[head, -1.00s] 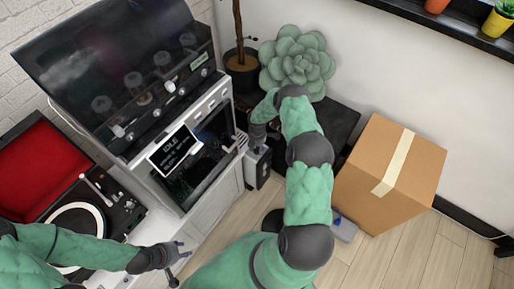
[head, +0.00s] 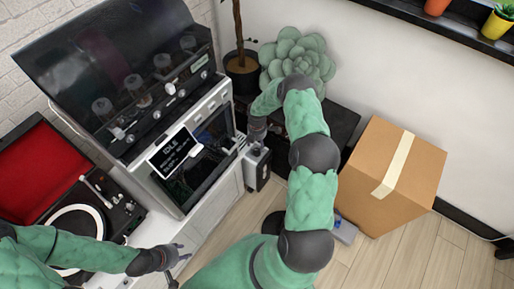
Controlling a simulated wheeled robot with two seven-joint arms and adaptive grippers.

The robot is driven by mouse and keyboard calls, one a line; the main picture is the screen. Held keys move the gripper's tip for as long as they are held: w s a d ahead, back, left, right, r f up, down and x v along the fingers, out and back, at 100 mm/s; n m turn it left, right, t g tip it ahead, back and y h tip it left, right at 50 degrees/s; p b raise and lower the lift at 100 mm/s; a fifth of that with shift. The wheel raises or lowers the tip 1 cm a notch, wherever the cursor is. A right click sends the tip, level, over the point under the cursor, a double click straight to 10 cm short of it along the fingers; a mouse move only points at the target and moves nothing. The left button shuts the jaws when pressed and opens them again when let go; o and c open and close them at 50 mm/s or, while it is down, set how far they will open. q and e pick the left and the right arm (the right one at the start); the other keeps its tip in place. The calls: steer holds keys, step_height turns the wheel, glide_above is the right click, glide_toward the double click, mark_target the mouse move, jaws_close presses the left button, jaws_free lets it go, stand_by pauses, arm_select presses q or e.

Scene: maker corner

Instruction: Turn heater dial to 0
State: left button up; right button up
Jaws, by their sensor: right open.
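A small grey-and-black box (head: 258,170) stands on the floor beside the white cabinet. It may be the heater, but I cannot make out a dial or its setting. My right gripper (head: 249,143) reaches down over its top from the back and is open. I cannot tell whether the fingers touch the box. My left gripper (head: 178,256) is at the lower left, over the cabinet's front edge and away from the box. Its fingers are too dark and small to read.
A machine with an "IDLE" sign (head: 174,151) stands on the white cabinet (head: 205,219), next to a turntable with a red lid (head: 42,172). A cardboard box (head: 376,200) stands at right. A succulent (head: 298,62) and a potted trunk (head: 241,72) are behind. Wooden floor (head: 440,260) is clear at lower right.

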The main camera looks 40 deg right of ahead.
mark_target(257, 151)
step_height(257, 151, up, 6)
steer(key=shift+f, duration=0.1)
arm_select(q)
steer(key=shift+s, duration=0.15)
arm_select(e)
steer(key=shift+s, duration=0.15)
stand_by(0.5)
